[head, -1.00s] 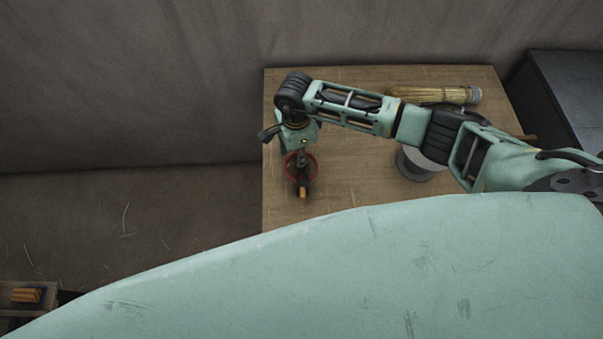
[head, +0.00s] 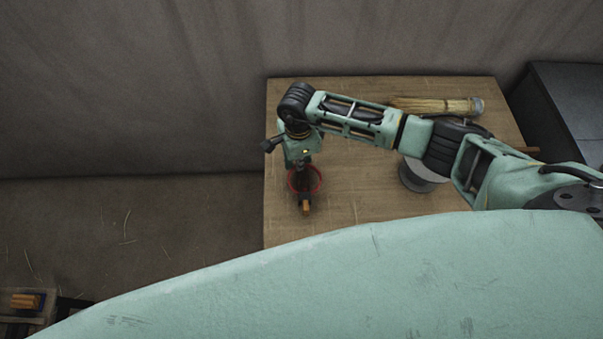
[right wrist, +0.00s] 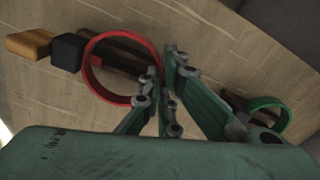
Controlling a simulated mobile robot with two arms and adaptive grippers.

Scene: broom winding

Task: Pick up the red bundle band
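The red bundle band (head: 291,186) is a red ring near the left side of the wooden table (head: 375,195). In the right wrist view the band (right wrist: 90,80) shows large, with its near wall at my fingertips. My right gripper (head: 305,163) is over the far rim of the band. In the right wrist view its fingers (right wrist: 163,72) are almost together, one on each side of the band's wall. A dark bar with a black block (right wrist: 68,52) and an orange end (right wrist: 29,44) shows through and beyond the band. My left gripper is not in view.
A green ring (right wrist: 285,115) lies to the right in the right wrist view. A straw bundle (head: 437,106) lies at the table's back right. A grey spool (head: 422,180) stands partly behind my right arm. A dark grey box (head: 560,115) stands right of the table.

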